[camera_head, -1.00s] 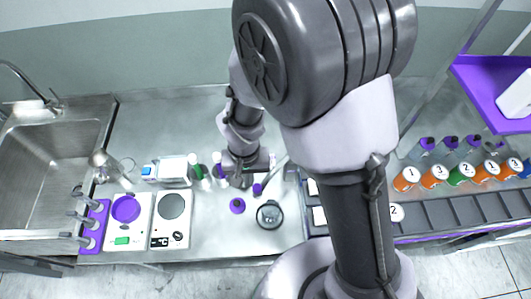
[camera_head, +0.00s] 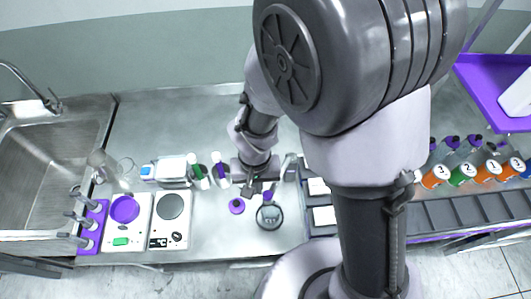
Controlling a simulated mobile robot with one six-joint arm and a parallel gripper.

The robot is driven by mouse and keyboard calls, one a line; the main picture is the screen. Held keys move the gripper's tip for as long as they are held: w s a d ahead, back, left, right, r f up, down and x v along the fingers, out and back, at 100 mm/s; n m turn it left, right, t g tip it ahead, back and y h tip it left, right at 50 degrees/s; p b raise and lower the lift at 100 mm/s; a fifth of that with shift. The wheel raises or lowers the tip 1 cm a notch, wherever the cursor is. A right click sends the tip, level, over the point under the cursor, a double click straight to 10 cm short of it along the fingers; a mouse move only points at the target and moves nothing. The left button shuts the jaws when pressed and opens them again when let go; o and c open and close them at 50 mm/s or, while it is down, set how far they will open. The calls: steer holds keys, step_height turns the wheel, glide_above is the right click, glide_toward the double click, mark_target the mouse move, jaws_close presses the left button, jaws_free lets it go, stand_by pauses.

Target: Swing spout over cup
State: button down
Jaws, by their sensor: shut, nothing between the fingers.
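A clear round cup (camera_head: 269,217) with a dark rim stands on the steel worktop, right of centre. A pale, thin spout (camera_head: 286,165) slants down towards it from behind, beside my wrist. A small purple piece (camera_head: 267,196) shows near the spout's lower end, just behind the cup's rim; I cannot tell whether it hangs over the rim. My gripper (camera_head: 252,189) points down, shut and empty, just left of the purple piece. I cannot tell whether it touches it. My wrist and arm hide the spout's base.
A round purple-topped item (camera_head: 236,206) stands left of the cup. A scale (camera_head: 170,220) and a purple rack (camera_head: 94,228) are further left. A divided tray (camera_head: 323,217) lies to the right.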

step_height(320, 180, up, 7)
steer(key=p, duration=0.5)
steer(key=shift+w+a, duration=0.25)
steer(key=shift+a, duration=0.2)
